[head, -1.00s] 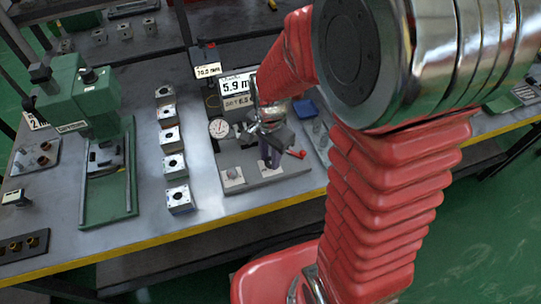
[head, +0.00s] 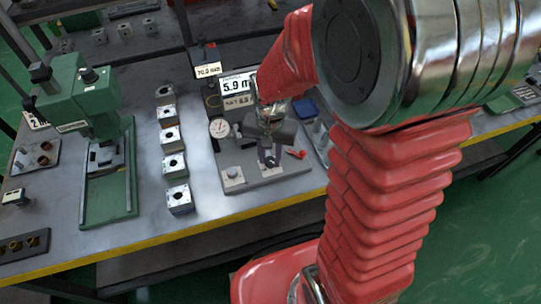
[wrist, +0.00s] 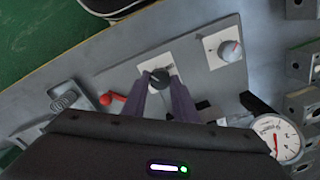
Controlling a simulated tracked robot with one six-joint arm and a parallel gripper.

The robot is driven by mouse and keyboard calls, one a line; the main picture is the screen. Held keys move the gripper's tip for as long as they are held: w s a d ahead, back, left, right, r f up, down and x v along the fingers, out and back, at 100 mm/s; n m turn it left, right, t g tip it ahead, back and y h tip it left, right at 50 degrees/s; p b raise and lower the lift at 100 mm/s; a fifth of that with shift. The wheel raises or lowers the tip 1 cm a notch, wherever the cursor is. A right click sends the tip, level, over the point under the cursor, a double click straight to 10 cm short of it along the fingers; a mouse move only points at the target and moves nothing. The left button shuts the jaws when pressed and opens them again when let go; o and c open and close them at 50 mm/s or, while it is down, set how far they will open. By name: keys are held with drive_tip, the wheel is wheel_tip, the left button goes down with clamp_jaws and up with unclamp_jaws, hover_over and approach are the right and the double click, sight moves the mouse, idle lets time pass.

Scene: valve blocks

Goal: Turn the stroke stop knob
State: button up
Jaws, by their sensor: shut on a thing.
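The black round knob (wrist: 158,77) with a pale pointer line sits on a small white plate at the top of the wrist view. My gripper (wrist: 164,84) has its two purple fingers on either side of it, shut on the knob. In the head view my gripper (head: 269,158) reaches down to the fixture's grey base plate (head: 290,182), and its fingers partly hide the knob. A display (head: 238,86) behind it reads 5.9, with a smaller set line below that is hard to read.
A red lever (wrist: 112,99) and a dial gauge (wrist: 276,138) flank the fingers. A row of metal blocks (head: 173,165) and a green press (head: 85,110) stand left.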

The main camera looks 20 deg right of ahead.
sight(270, 160)
drive_tip(key=n, duration=0.3)
drive_tip(key=shift+n, duration=2.4)
drive_tip(key=o, duration=1.1)
drive_tip(key=shift+c, duration=0.2)
drive_tip(key=shift+r, duration=0.15)
wheel_tip(270, 160, up, 14)
drive_tip(key=shift+f, duration=0.25)
